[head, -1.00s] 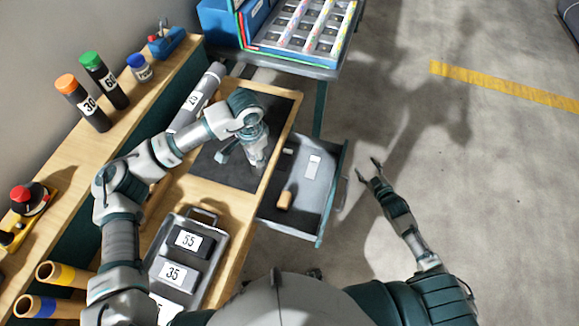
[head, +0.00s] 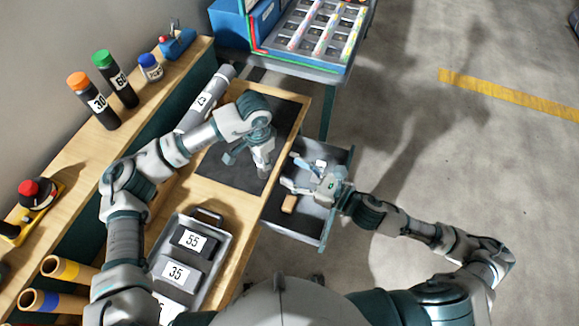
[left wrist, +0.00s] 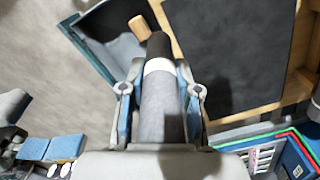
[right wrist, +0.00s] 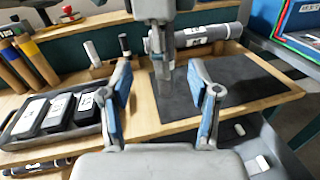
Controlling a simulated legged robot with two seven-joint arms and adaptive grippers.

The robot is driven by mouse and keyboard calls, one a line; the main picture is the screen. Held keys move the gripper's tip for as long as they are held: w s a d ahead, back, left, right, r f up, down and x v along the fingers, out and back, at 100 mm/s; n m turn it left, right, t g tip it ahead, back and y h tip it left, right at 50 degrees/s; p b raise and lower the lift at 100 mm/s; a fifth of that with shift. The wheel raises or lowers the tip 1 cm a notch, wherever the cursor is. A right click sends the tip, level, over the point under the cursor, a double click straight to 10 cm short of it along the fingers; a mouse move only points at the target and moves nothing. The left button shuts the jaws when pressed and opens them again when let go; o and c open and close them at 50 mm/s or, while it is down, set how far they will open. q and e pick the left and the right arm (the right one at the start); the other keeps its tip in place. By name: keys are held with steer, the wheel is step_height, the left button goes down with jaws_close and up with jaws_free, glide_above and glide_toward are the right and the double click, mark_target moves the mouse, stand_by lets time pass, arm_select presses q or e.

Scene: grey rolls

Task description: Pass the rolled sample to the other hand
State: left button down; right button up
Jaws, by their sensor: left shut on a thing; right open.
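My left gripper (head: 247,152) is above the dark mat, near the bench edge. It is shut on a grey rolled sample (left wrist: 164,110) with a white band and a dark end, which lies between the fingers in the left wrist view. In the head view the sample (head: 263,160) is partly hidden by the hand. My right gripper (head: 290,172) is open and empty over the drawer, its fingers pointing left toward the sample. In the right wrist view the sample (right wrist: 167,78) shows beyond and between the spread fingers, apart from them.
An open drawer (head: 310,222) with a small wooden block (head: 290,203) lies below my right gripper. Another labelled grey roll (head: 205,98) lies by the mat (head: 228,172). A grey tray (head: 215,235) of numbered blocks stands nearer. A blue-edged rack (head: 290,60) is behind.

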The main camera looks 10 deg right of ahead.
steer(key=x, duration=1.2)
steer(key=shift+s, duration=0.15)
steer(key=c, duration=0.7)
steer(key=shift+s+a, duration=0.1)
jaws_close()
steer(key=o, duration=0.7)
jaws_free()
steer(key=shift+s+a, duration=0.1)
steer(key=shift+a, duration=0.05)
steer(key=shift+c, duration=0.2)
steer(key=shift+o, duration=0.2)
